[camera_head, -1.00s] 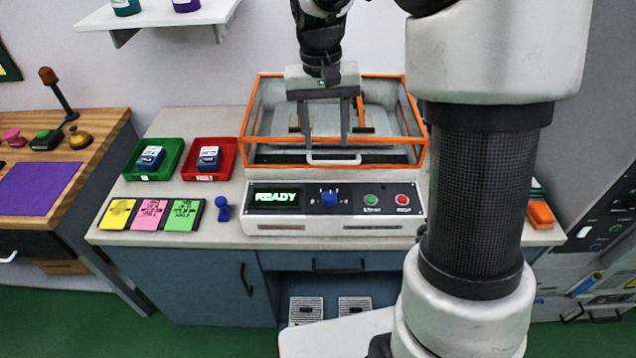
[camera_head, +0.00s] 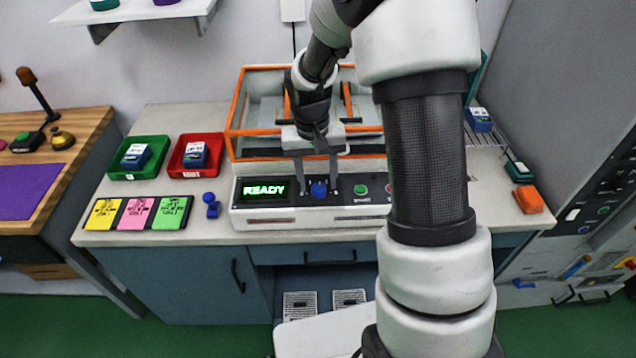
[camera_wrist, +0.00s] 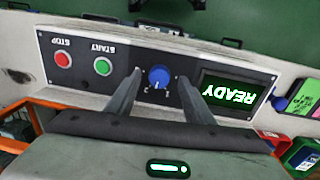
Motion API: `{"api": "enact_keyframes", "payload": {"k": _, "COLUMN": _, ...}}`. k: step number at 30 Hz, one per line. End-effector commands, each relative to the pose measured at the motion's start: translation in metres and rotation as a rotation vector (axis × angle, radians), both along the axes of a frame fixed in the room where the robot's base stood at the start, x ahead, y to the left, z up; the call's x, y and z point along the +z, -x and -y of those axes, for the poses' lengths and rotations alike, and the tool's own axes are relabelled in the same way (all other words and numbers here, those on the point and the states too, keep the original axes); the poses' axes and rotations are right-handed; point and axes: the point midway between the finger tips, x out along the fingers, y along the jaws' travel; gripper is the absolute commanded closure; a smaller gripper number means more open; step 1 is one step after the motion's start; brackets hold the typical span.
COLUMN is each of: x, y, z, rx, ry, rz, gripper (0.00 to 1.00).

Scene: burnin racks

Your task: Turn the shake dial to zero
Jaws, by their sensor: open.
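The shake dial is a blue knob (camera_head: 319,190) on the front panel of a white machine (camera_head: 262,222), between a screen reading READY (camera_head: 264,189) and a green start button (camera_head: 360,190). It also shows in the wrist view (camera_wrist: 159,77), upside down, with a white mark on its face. My gripper (camera_head: 317,193) is open, with one finger on each side of the dial. In the wrist view the fingertips (camera_wrist: 160,80) flank the knob with visible gaps; I cannot tell whether they reach its depth.
A red stop button (camera_wrist: 63,60) sits beside the start button. An orange-framed clear enclosure (camera_head: 238,110) stands behind the panel. Green (camera_head: 112,174) and red (camera_head: 174,172) trays, coloured cards (camera_head: 138,212) and a small blue object (camera_head: 211,205) lie to the left.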

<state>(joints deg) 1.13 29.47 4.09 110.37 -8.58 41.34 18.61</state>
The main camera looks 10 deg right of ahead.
Motion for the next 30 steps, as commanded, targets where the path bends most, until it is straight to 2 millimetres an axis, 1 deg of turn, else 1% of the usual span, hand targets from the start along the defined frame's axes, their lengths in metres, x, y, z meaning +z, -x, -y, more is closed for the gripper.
{"api": "enact_keyframes", "payload": {"k": 1, "x": -0.0058, "y": 0.0004, "z": 0.0006, "rx": 0.0, "ry": 0.0, "rz": -0.001, "gripper": 0.53}}
{"api": "enact_keyframes", "payload": {"k": 4, "x": -0.012, "y": 0.0007, "z": 0.0011, "rx": 0.0, "ry": 0.001, "rz": -0.001, "gripper": 0.53}}
{"api": "enact_keyframes", "payload": {"k": 13, "x": -0.0142, "y": 0.0002, "z": 0.0012, "rx": 0.0, "ry": 0.0, "rz": 0.001, "gripper": 0.53}}
{"api": "enact_keyframes", "payload": {"k": 14, "x": -0.0142, "y": 0.0002, "z": 0.0012, "rx": 0.0, "ry": 0.0, "rz": 0.001, "gripper": 0.54}}
{"api": "enact_keyframes", "payload": {"k": 15, "x": -0.0141, "y": 0.0002, "z": 0.0011, "rx": 0.0, "ry": 0.0, "rz": 0.001, "gripper": 0.61}}
{"api": "enact_keyframes", "payload": {"k": 21, "x": -0.0139, "y": 0.0002, "z": 0.0011, "rx": 0.0, "ry": 0.0, "rz": 0.001, "gripper": 0.94}}
{"api": "enact_keyframes", "payload": {"k": 30, "x": -0.0136, "y": 0.0003, "z": 0.0013, "rx": 0.036, "ry": 0.0, "rz": 0.001, "gripper": 0.94}}
